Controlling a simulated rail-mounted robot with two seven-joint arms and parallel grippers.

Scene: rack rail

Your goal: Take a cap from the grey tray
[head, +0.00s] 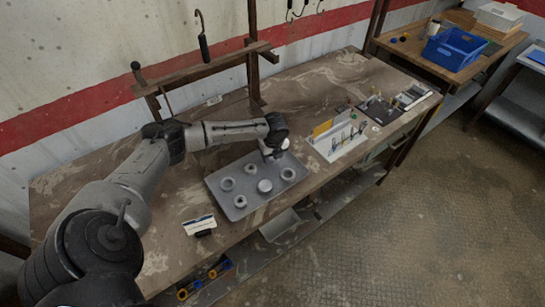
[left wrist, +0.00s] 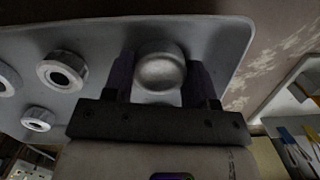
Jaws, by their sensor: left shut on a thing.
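The grey tray (head: 217,193) lies on the workbench and holds several round pale pieces. One piece (head: 265,186) looks like a solid cap; others, such as the piece at the front (head: 240,201), have dark holes. My left gripper (head: 271,156) is over the tray's far right part, pointing down. In the left wrist view, my left gripper (left wrist: 160,80) is shut on a smooth, round, pale cap (left wrist: 160,66), with a finger on each side. The grey tray (left wrist: 95,38) is behind it; I cannot tell whether the cap touches it. My right gripper is not in view.
A white rack (head: 338,145) with small tools stands right of the tray, with a dark board (head: 380,109) beyond it. A small white card (head: 199,224) stands at the bench's front edge. A blue crate (head: 455,48) is on another table.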

